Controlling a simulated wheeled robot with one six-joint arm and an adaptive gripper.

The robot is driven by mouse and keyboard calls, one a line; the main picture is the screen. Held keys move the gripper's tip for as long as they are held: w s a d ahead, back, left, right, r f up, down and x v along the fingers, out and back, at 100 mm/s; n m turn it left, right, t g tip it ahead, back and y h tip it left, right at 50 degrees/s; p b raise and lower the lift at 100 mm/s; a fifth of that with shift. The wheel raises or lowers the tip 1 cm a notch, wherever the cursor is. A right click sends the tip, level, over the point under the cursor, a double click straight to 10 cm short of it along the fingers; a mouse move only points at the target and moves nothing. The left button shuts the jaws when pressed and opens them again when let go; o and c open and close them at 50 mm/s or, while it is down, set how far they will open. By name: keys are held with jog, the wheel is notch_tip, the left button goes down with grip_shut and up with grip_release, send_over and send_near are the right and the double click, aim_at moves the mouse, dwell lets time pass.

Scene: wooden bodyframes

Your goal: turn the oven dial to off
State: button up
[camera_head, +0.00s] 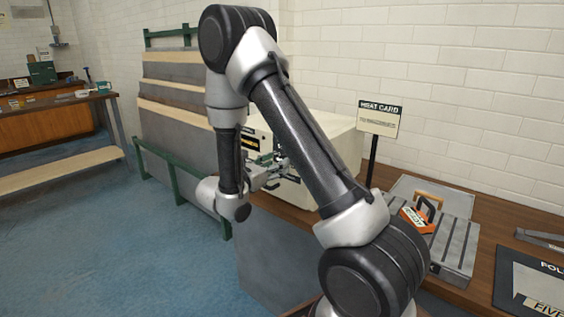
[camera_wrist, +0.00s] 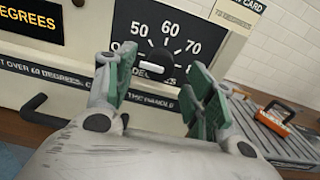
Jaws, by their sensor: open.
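The cream oven (camera_head: 330,130) stands on the wooden bench against the wall, partly hidden by my arm. In the wrist view its black dial plate (camera_wrist: 185,22) shows the marks 50, 60 and 70. The dark dial knob (camera_wrist: 155,60) sits below the marks, with a small white mark at its upper edge, left of the 60. My gripper (camera_wrist: 158,72) is open, with its green-padded fingers on either side of the knob in the picture. I cannot tell whether they touch it. In the head view my gripper (camera_head: 268,170) is at the oven front.
A dark handle (camera_wrist: 48,110) sticks out at the oven's lower left. A heat card sign (camera_head: 380,118) stands on a post right of the oven. A grey slotted plate (camera_head: 455,240) with an orange-labelled, handled object (camera_head: 418,218) lies on the bench. A green rail (camera_head: 175,175) stands left.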

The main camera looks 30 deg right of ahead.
jog(key=v, duration=0.8)
